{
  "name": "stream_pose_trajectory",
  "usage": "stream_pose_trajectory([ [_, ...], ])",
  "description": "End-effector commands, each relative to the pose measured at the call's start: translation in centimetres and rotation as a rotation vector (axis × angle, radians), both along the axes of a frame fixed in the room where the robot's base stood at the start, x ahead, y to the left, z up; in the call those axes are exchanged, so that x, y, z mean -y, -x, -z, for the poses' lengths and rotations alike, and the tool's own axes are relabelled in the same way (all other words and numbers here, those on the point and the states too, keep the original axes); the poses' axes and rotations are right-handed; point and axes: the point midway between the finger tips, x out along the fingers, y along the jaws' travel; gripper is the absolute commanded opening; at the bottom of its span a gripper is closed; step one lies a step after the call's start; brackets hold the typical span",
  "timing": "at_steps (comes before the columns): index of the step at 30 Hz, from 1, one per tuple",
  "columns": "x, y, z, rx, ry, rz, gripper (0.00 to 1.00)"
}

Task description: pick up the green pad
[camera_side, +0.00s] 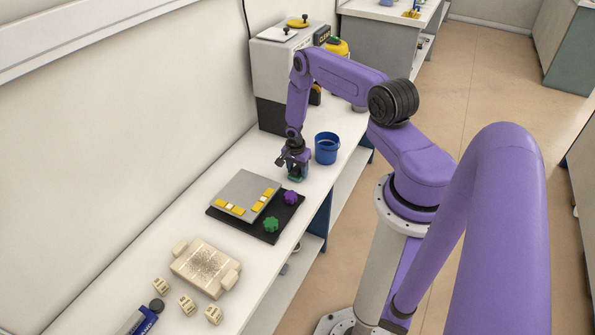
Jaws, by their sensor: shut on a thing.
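My gripper (294,168) points down over the white bench, just beyond the far corner of the black mat. It is shut on a dark green pad (298,178), of which only a small part shows below the fingers. I cannot tell whether the pad touches the bench or is slightly above it. A bright green, lobed knob-like piece (271,225) lies on the black mat, apart from my gripper.
A black mat (244,229) bears a grey plate (243,188) with yellow and white tiles, and a purple lobed piece (290,197). A blue bucket (326,149) stands right of my gripper. The kiln (274,75) is behind. A speckled beige block (204,265) lies nearer.

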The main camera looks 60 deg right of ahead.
Motion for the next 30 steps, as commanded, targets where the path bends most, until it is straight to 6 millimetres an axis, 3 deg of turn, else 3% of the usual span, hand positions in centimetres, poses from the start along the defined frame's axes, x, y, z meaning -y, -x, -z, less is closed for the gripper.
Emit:
stream_pose_trajectory([
  [7,0.1,-0.1,-1.8,0.002,0.001,0.001,0.18],
  [21,0.1,-0.1,-8.7,0.002,0.001,0.002,0.18],
  [30,0.0,0.0,-9.9,0.000,0.000,-0.001,0.18],
])
